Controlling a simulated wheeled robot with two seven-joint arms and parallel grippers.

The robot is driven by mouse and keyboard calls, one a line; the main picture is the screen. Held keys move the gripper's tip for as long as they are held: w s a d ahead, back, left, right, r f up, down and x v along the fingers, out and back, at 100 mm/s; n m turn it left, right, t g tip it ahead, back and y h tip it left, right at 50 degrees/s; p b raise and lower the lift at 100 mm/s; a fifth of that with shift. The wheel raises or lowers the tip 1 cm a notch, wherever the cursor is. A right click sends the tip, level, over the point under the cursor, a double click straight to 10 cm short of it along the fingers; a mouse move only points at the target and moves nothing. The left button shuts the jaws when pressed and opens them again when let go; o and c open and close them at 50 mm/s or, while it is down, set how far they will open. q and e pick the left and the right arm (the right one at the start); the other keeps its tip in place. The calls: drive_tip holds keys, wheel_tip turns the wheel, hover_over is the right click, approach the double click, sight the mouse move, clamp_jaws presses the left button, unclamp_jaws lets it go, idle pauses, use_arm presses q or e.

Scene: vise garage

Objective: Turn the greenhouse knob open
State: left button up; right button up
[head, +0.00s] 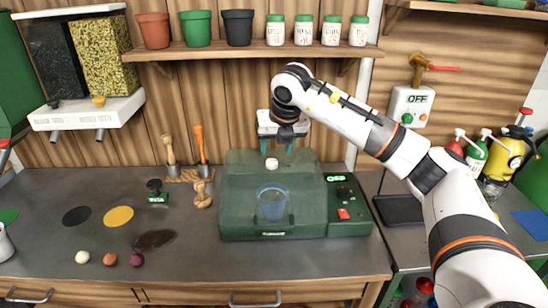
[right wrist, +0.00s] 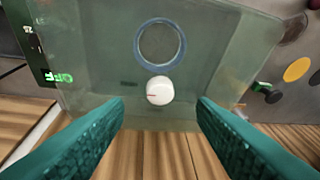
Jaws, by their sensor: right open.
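The greenhouse (head: 232,205) is a translucent green box on the bench, with a blue-rimmed clear cup (head: 271,203) inside it. Its round white knob (head: 272,163) sits at the upper middle of the box. In the right wrist view the knob (right wrist: 159,90) shows a small dark mark at its left side, near the picture's middle. My right gripper (head: 277,148) is open and empty, above the knob in the head view. In the right wrist view its teal fingers (right wrist: 160,110) spread to either side of the knob, with clear gaps. My left gripper is not in view.
A control panel (head: 347,210) with a green display and red button adjoins the greenhouse's right side. The display (right wrist: 58,77) appears to read OFF. A shelf (head: 240,50) with pots and jars hangs behind.

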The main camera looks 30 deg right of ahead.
drive_tip(key=v, duration=0.6)
drive_tip(key=shift+s+r, duration=0.2)
drive_tip(key=shift+r, duration=0.2)
drive_tip(key=shift+f, duration=0.1)
